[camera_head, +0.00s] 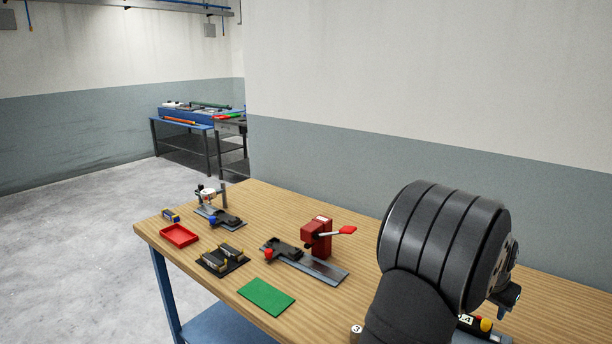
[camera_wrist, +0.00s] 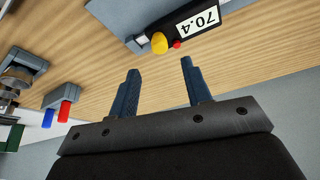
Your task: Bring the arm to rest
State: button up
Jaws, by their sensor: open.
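My arm rises at the right of the head view, its large black joint in front of the table's right part. My gripper (camera_wrist: 158,82) shows in the wrist view with its two dark blue fingers apart and nothing between them. In the head view the fingers are hidden behind my arm; only a small dark part of the wrist shows at the right edge of the joint. Beyond the fingertips in the wrist view is a black device with a display (camera_wrist: 192,24) reading 70.4, a yellow button and a red one. The fingers appear apart from it.
The wooden table (camera_head: 350,220) bears a red tray (camera_head: 179,235), a green mat (camera_head: 266,296), a black holder (camera_head: 222,260), a red press-like fixture (camera_head: 317,237) with a lever, and another fixture (camera_head: 215,213) at the back left. A wall stands behind the table. Open floor lies left.

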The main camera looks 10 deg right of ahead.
jog(key=x, duration=0.7)
jog(key=shift+f, duration=0.2)
jog(key=shift+w, duration=0.15)
jog(key=shift+a, duration=0.1)
jog(key=shift+o, duration=0.7)
jog(key=o, duration=1.1)
jog(key=shift+n, duration=0.6)
jog(key=a+r, duration=0.1)
jog(key=r, duration=0.1)
jog(key=w+a+r, duration=0.1)
jog(key=r, duration=0.1)
jog(key=a+r, duration=0.1)
jog(key=r, duration=0.1)
jog(key=shift+w+a, duration=0.2)
jog(key=shift+a, duration=0.05)
jog(key=shift+c, duration=0.2)
jog(key=a+r+n+g, duration=0.1)
jog(key=a+r, duration=0.5)
jog(key=r, duration=0.2)
send_near(485, 321)
jog(key=w+a+f, duration=0.2)
jog(key=w, duration=0.1)
jog(key=shift+w+a+f, duration=0.1)
jog(key=shift+a+f, duration=0.3)
